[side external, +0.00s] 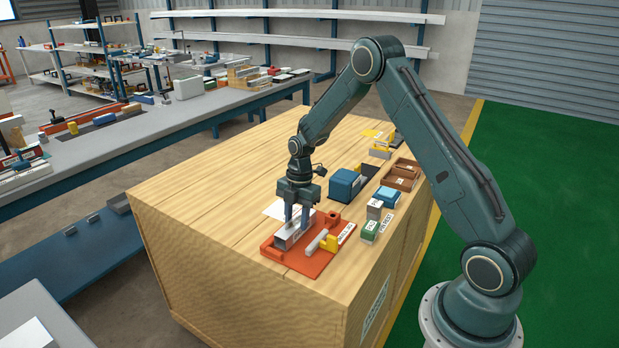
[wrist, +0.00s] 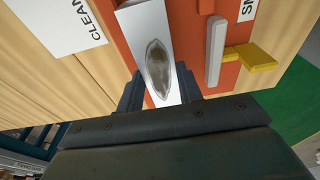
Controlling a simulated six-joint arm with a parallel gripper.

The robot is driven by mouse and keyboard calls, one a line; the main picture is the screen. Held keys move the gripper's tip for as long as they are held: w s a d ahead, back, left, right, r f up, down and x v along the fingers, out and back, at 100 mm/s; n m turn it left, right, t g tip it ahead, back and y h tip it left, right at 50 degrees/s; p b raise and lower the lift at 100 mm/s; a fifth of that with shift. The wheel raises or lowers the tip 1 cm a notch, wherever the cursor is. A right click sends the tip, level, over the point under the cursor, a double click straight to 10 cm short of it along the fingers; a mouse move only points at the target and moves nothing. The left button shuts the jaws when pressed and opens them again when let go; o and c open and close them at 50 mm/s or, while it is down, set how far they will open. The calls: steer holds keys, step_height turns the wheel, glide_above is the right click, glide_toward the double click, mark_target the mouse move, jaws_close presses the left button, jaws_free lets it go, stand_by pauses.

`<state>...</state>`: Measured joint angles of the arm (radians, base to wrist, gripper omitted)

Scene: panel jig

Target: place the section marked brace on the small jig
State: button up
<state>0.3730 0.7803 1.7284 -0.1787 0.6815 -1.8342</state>
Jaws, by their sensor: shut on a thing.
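My gripper (side external: 297,222) points down over the orange jig (side external: 276,258) and is shut on a pale grey section (side external: 288,240). In the wrist view the section (wrist: 157,58) shows a white face with a dark oval stain; I see no brace marking on it. The orange jig (wrist: 187,50) lies behind it, with a label (wrist: 247,10) starting "SM". The section is low over the left part of the jig; I cannot tell whether it touches. A light grey bar (side external: 317,241) and a yellow stop (side external: 331,243) are on the jig beside it.
A white sheet reading "CLEAN" (wrist: 57,20) lies left of the jig. Farther back are a blue box (side external: 344,186) and a brown tray (side external: 404,170). The crate top's left side is clear.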

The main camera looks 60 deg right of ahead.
steer(key=shift+f, duration=0.15)
steer(key=o, duration=1.1)
steer(key=r, duration=0.4)
steer(key=d+r, duration=0.1)
steer(key=r, duration=0.3)
steer(key=d+r, duration=0.1)
steer(key=r, duration=0.3)
steer(key=shift+r, duration=0.1)
steer(key=shift+a, duration=0.1)
